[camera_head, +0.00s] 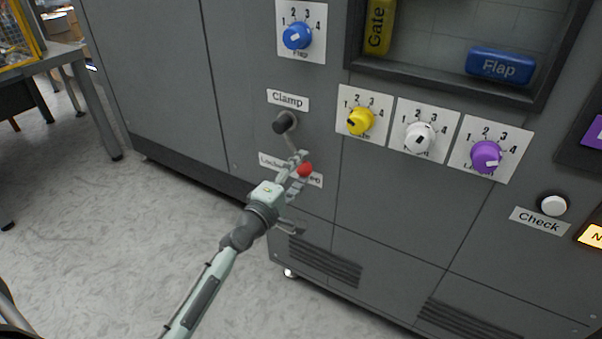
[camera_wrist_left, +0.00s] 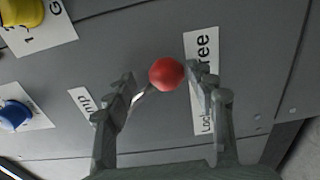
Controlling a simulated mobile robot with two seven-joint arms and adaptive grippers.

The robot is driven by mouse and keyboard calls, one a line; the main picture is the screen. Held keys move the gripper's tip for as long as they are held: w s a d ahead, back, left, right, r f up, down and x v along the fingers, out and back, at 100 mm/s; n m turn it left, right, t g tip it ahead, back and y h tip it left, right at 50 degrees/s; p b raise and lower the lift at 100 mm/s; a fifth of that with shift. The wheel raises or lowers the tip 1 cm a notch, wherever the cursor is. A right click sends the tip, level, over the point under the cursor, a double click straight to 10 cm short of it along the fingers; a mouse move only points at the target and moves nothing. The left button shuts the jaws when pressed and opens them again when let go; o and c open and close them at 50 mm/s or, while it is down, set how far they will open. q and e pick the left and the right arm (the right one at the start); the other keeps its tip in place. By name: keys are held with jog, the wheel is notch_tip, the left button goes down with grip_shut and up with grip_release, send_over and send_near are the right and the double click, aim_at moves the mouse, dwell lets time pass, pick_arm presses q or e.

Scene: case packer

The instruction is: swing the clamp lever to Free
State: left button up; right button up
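The clamp lever has a dark round pivot (camera_head: 285,122) under the "Clamp" label, a thin grey rod and a red ball knob (camera_head: 305,170). The rod slants down and slightly right. The knob stands in front of the Locked/Free label (camera_head: 270,160), whose middle is partly hidden. My left gripper (camera_head: 298,167) is at the knob. The left finger hides part of the rod. My right gripper is not in view.
Blue (camera_head: 297,36), yellow (camera_head: 360,121), white (camera_head: 419,137) and purple (camera_head: 485,157) dials sit on the panel around the lever. A white Check button (camera_head: 553,204) is at the right. A recessed window holds Gate and Flap blocks.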

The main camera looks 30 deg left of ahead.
pick_arm(q)
jog(key=shift+s+d+f, duration=0.1)
jog(key=shift+d+f, duration=0.05)
jog(key=shift+f, duration=0.05)
jog(key=shift+s, duration=0.2)
jog(key=s+a, duration=0.1)
jog(key=s, duration=1)
jog(key=shift+s, duration=0.25)
